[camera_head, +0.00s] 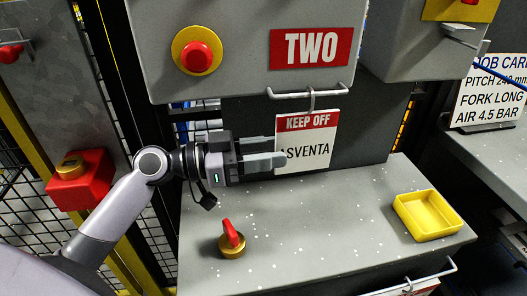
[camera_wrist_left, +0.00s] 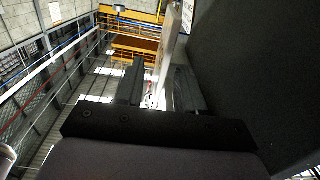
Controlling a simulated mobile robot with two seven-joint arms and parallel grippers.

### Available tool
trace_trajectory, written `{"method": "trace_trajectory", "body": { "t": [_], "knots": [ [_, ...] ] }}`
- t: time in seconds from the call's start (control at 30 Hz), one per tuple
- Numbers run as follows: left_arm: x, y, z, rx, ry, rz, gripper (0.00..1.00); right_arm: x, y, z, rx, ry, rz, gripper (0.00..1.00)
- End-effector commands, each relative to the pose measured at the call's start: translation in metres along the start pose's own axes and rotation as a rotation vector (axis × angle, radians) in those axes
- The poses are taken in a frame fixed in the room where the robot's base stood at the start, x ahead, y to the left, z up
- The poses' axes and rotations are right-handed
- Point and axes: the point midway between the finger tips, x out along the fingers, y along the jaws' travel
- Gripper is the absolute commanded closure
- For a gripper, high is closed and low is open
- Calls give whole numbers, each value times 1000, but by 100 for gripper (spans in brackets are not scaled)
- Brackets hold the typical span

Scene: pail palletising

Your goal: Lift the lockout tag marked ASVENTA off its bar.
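The lockout tag (camera_head: 318,140) is a white plate with a red KEEP OFF band, and its lettering reads ASVENTA with the first letter partly covered. It hangs by a grey hook from the bar (camera_head: 284,95) under the box marked TWO. My left gripper (camera_head: 277,152) reaches in from the left at the tag's left edge. One finger lies in front of the tag; the other appears to be behind it. In the left wrist view the tag (camera_wrist_left: 169,45) seems edge-on between the separated fingers (camera_wrist_left: 158,85), with a gap on one side. My right gripper is not in view.
A red-handled knob (camera_head: 232,240) stands on the grey ledge below my left gripper. A yellow tray (camera_head: 428,215) sits at the ledge's right. A red emergency button (camera_head: 196,55) is above. Another bar (camera_head: 445,268) with a partly seen tag is at the lower right.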

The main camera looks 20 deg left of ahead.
Motion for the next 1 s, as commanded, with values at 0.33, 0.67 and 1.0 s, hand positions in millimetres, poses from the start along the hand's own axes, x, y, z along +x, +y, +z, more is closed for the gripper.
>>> {"method": "trace_trajectory", "body": {
  "t": [0.33, 0.67, 1.0],
  "knots": [
    [46, 0, -4, 0, 3, 1, 62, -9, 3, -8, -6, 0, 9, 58],
    [69, 0, -1, 1, 0, 0, 62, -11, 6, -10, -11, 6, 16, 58],
    [69, 0, 0, 1, 0, 0, 100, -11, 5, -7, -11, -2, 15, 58]
  ]
}}
